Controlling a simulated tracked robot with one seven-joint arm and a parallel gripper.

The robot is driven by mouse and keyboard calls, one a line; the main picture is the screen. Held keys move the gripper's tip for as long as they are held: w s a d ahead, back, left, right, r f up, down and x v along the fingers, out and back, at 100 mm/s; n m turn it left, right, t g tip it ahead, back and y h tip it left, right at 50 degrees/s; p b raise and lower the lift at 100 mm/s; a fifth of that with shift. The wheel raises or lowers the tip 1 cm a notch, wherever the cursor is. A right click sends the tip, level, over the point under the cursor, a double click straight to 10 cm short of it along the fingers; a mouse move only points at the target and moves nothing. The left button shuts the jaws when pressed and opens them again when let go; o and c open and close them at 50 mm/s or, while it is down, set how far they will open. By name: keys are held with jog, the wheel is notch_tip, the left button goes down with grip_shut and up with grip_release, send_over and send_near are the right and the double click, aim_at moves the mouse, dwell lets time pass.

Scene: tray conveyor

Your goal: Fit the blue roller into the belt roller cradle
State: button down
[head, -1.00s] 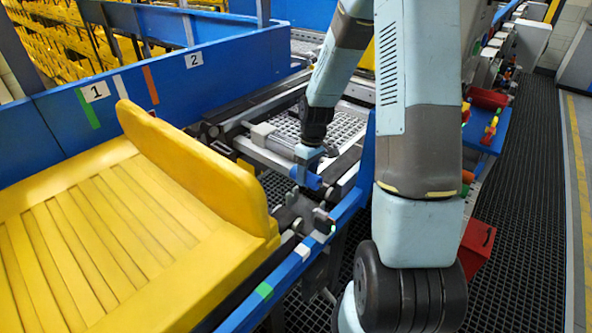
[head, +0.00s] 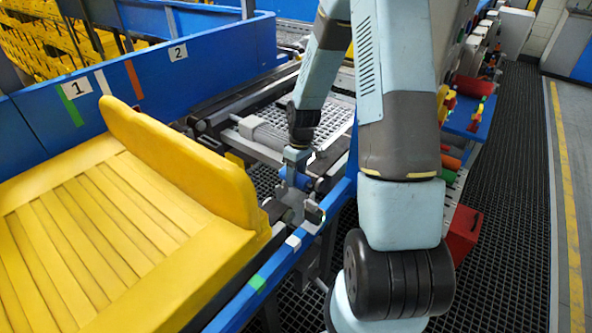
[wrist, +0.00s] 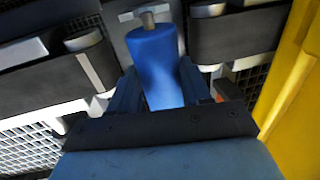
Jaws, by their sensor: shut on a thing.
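The blue roller (wrist: 153,60) stands out clearly in the wrist view, with a metal shaft end at its top. My gripper (wrist: 160,92) has one finger on each side of it and is shut on it. In the head view my gripper (head: 296,160) points down, with the roller (head: 298,178) partly hidden beneath it. The belt roller cradle (head: 290,203) is the grey bracketed gap in the conveyor frame just below. In the wrist view the shaft end lies close to a light metal bracket (wrist: 126,15); I cannot tell whether it is seated.
A large yellow tray (head: 185,160) with a raised wall stands left of the cradle. A blue rail (head: 275,265) runs along the near side. Dark belt sections (wrist: 240,35) flank the roller. Red and green rollers lie on a blue shelf (head: 470,125) at right.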

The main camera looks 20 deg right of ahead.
jog(key=shift+f, duration=0.95)
jog(key=shift+f, duration=2.5)
dwell(1.0)
jog(key=shift+c, duration=2.2)
grip_release()
jog(key=shift+r, duration=0.1)
notch_tip(320, 180, up, 13)
jog(key=w+d, duration=0.1)
jog(key=d, duration=0.1)
jog(key=shift+w+r, duration=0.15)
jog(key=shift+w, duration=0.05)
jog(key=shift+r, duration=0.1)
